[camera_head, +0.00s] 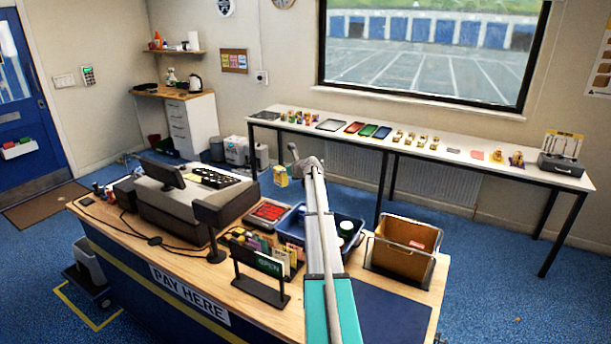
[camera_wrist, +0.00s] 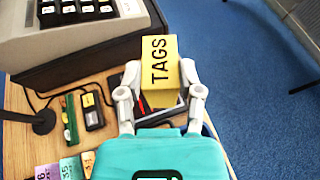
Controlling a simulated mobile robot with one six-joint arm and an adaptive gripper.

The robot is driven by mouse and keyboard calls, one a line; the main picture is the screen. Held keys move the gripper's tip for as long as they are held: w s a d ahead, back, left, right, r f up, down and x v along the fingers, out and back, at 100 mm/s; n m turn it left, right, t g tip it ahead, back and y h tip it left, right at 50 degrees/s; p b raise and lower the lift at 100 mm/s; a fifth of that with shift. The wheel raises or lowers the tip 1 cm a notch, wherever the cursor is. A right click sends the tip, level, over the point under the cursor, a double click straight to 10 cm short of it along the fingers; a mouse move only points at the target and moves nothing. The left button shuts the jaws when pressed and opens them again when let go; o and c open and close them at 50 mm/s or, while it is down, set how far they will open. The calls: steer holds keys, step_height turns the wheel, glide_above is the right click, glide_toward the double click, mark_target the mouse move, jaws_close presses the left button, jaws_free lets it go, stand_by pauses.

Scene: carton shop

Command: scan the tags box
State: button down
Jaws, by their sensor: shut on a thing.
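The yellow tags box (camera_wrist: 158,70) is between the fingers of my gripper (camera_wrist: 160,84) in the wrist view, with black TAGS lettering facing the camera. My gripper is shut on it. In the head view the box (camera_head: 281,176) shows as a small yellow block at the left of my gripper (camera_head: 297,165), above the far side of the counter. A dark scanner-like head on a post (camera_head: 226,206) stands on the counter, left of my arm. Its stand also shows in the wrist view (camera_wrist: 44,121). The fingers hide part of the box's sides.
The cash register (camera_head: 180,195) stands on the counter's left. A blue tray (camera_head: 345,262) is partly behind my arm, with an open brown carton in a rack (camera_head: 405,245) to its right. A sign holder (camera_head: 262,280) is in front. Blue floor lies beyond the counter.

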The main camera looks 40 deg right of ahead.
steer(key=w+a+r, duration=0.1)
steer(key=w+a, duration=0.2)
steer(key=w, duration=0.2)
steer(key=shift+w+p, duration=0.2)
steer(key=shift+p, duration=0.1)
step_height(320, 180, down, 11)
steer(key=b, duration=1.1)
step_height(320, 180, up, 11)
steer(key=p, duration=1.1)
steer(key=shift+r, duration=0.2)
steer(key=shift+s+a, duration=0.1)
stand_by(0.4)
